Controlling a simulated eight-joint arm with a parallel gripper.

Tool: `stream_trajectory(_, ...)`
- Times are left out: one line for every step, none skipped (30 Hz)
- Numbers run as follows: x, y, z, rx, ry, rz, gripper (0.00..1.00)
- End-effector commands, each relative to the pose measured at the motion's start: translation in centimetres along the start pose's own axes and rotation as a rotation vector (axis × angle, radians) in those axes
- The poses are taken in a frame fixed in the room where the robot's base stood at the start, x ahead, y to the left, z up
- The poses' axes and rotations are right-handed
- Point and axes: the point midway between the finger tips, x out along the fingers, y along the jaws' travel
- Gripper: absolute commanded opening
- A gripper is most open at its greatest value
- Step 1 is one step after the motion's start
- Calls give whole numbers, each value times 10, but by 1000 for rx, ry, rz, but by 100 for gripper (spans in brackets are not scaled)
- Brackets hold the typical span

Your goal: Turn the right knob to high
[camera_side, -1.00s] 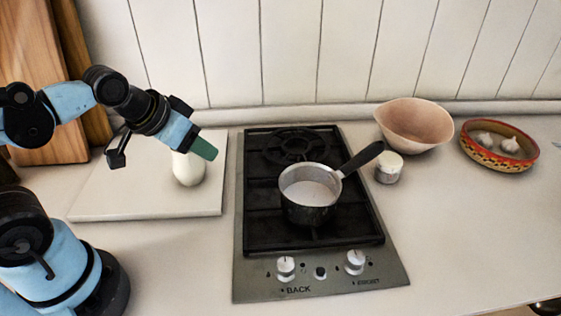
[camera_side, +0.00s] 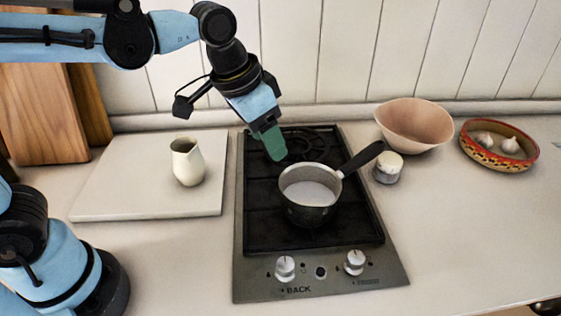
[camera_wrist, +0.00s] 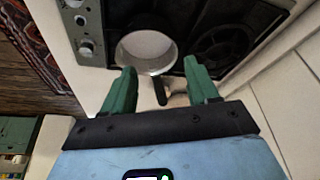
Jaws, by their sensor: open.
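The right knob (camera_side: 355,262), marked front, is a silver dial on the front panel of the stove (camera_side: 318,282). The left knob (camera_side: 285,268), marked back, sits beside it, with a small dark knob between them. My gripper (camera_side: 274,146) is in the air over the back left of the stove, apart from both knobs. In the wrist view its two green fingers (camera_wrist: 160,88) are spread with nothing between them. The wrist view also shows two knobs on the panel at upper left; the nearer one (camera_wrist: 86,48) is the right knob.
A saucepan (camera_side: 308,207) with pale liquid stands on the stove, its black handle (camera_side: 362,158) pointing back right. A cream jug (camera_side: 188,166) stands on a white board (camera_side: 110,196). A small jar (camera_side: 388,170), a pink bowl (camera_side: 413,128) and a garlic dish (camera_side: 499,160) are to the right.

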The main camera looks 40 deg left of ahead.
Motion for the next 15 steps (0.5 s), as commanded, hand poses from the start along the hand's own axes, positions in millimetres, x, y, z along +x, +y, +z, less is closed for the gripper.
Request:
stream_trajectory(3,16,-13,45,-31,15,59)
stream_trajectory(5,25,-18,68,-50,22,59)
stream_trajectory(8,37,-25,99,-75,31,59)
stream_trajectory(11,46,-30,123,-93,38,59)
stream_trajectory(14,56,-34,146,-112,44,59)
stream_trajectory(17,69,-40,177,-137,51,59)
stream_trajectory(20,78,-44,200,-155,56,59)
stream_trajectory(24,89,-47,224,-174,61,59)
stream_trajectory(28,102,-50,255,-198,66,59)
stream_trajectory(31,112,-52,276,-215,70,59)
stream_trajectory(34,121,-54,297,-232,72,59)
stream_trajectory(39,133,-56,324,-252,76,59)
stream_trajectory(42,141,-56,342,-266,78,59)
stream_trajectory(44,149,-57,359,-278,80,59)
stream_trajectory(48,158,-57,378,-294,81,59)
